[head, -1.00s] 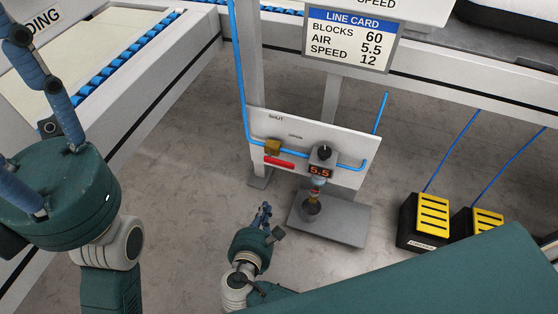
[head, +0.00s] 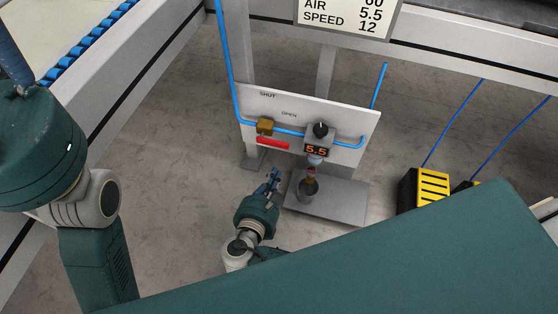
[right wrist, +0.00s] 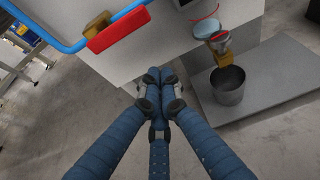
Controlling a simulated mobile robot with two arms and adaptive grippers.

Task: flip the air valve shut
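The air valve has a brass body (head: 265,126) on a blue pipe and a red lever (head: 272,143). The lever lies nearly along the pipe, pointing right from the valve body, on a pale panel (head: 345,118) marked SHUT and OPEN. In the right wrist view the lever (right wrist: 118,28) is at upper left, beyond the fingers. My right gripper (head: 276,172) is below the lever, apart from it. Its fingertips (right wrist: 158,80) are together with nothing visible between them. My left gripper (head: 15,60) is at the left edge, its fingertips out of frame.
A regulator with a 5.5 display (head: 316,150) is right of the valve. Below it a small cup (head: 308,188) stands on a grey base plate (head: 345,205). A black and yellow box (head: 430,187) is at right. Rails run behind and at left. Floor left of the panel is clear.

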